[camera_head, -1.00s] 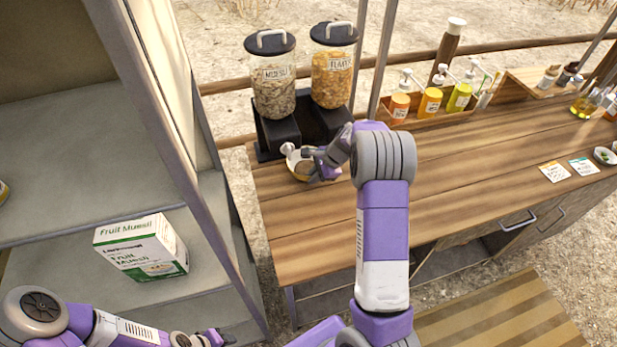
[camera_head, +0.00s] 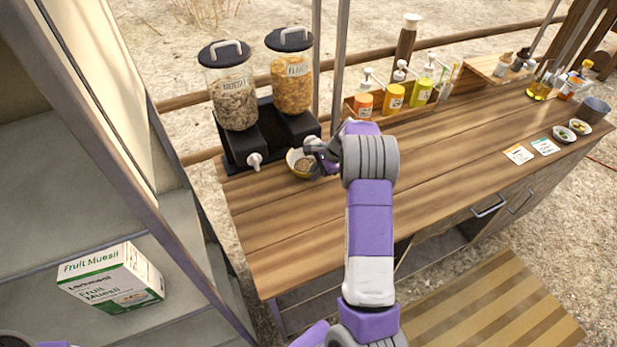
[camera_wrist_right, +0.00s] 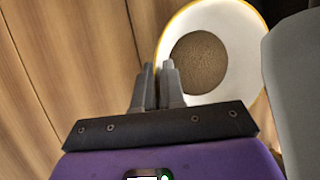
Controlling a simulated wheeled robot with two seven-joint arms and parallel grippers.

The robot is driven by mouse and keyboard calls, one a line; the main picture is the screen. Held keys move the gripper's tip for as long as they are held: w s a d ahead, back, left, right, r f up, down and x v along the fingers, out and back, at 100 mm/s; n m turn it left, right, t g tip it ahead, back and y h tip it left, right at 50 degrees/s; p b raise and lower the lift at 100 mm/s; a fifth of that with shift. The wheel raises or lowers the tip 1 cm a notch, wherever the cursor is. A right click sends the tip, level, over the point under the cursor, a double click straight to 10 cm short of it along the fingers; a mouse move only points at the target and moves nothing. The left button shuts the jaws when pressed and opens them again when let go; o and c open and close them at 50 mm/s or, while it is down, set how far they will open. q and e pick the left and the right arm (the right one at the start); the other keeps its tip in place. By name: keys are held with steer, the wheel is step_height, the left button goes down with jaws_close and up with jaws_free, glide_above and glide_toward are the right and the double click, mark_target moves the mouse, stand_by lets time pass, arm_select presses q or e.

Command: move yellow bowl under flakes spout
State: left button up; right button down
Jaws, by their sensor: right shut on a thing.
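The yellow bowl (camera_head: 292,162), white inside with a yellow rim, stands at the dispensers' front on the counter and holds brown muesli; it also shows in the right wrist view (camera_wrist_right: 237,45). My right gripper (camera_head: 316,157) is shut on its rim, and its fingers (camera_wrist_right: 158,88) are close together at the bowl's near side. The bowl is to the right of the white muesli spout (camera_head: 254,160), in front of the flakes dispenser (camera_head: 291,82). The flakes spout is largely hidden by my gripper, so exact alignment cannot be told. My left gripper is out of view.
The muesli dispenser (camera_head: 231,98) stands left of the flakes one. A wooden box (camera_head: 372,113) with several bottles is behind and right of my right arm. The counter (camera_head: 270,225) is clear in front. A Fruit Muesli carton (camera_head: 112,278) sits on the shelf at left.

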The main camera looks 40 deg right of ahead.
steer(key=shift+a, duration=0.3)
steer(key=c, duration=1.1)
jaws_free()
steer(key=shift+s+f, duration=0.1)
steer(key=shift+c, duration=0.2)
steer(key=p+v, duration=0.1)
steer(key=v, duration=0.6)
steer(key=shift+r, duration=0.3)
